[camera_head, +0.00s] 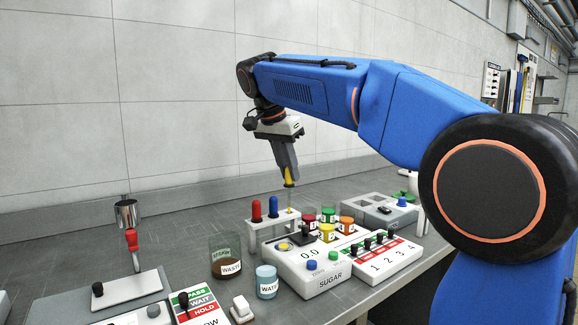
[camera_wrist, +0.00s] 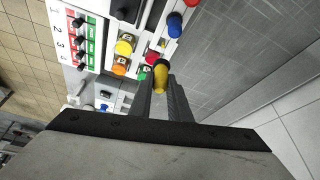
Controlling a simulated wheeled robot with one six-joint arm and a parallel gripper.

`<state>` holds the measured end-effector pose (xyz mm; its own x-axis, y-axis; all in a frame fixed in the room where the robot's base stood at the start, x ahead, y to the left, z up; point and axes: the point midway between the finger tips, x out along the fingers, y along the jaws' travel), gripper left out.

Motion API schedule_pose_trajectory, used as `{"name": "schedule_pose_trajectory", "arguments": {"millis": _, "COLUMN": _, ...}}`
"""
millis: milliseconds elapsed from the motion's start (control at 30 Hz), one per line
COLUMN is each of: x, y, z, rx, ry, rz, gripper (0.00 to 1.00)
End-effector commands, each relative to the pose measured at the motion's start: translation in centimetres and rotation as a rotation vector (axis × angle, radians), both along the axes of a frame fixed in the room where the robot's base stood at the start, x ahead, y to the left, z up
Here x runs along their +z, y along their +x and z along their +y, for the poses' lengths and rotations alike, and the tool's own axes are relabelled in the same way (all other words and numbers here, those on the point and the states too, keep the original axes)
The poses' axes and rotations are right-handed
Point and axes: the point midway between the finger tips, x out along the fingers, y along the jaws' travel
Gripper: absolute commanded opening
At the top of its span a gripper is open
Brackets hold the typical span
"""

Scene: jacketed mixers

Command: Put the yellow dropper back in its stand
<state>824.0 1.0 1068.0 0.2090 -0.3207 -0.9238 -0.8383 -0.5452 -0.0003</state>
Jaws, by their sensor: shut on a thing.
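The yellow dropper (camera_head: 289,176) is pinched upright in my gripper (camera_head: 288,168), and its thin clear tube hangs below. It also shows in the wrist view (camera_wrist: 160,76), between the two fingers of my gripper (camera_wrist: 160,92). The white dropper stand (camera_head: 265,224) is on the bench just below. It holds a red dropper (camera_head: 256,210) and a blue dropper (camera_head: 273,207), on the left and in the middle. The yellow dropper hangs over the right end of the stand. I cannot tell whether its tip is in a hole.
Several jars with coloured lids, including a green-lidded one (camera_head: 328,214), stand close right of the stand. A SUGAR scale (camera_head: 318,283) is in front. A waste beaker (camera_head: 225,258) and a blue jar (camera_head: 267,283) are at the left. The bench behind the stand is clear.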

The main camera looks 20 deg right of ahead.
Motion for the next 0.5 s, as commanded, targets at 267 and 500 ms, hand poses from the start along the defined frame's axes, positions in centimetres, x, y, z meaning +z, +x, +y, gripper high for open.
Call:
{"name": "schedule_pose_trajectory", "arguments": {"millis": 267, "x": -1.1, "y": 0.0, "z": 0.0, "rx": 0.000, "ry": -0.001, "rz": 0.001, "gripper": 0.00}}
{"name": "schedule_pose_trajectory", "arguments": {"millis": 500, "x": -2.1, "y": 0.0, "z": 0.0, "rx": -0.001, "ry": 0.000, "rz": 0.002, "gripper": 0.00}}
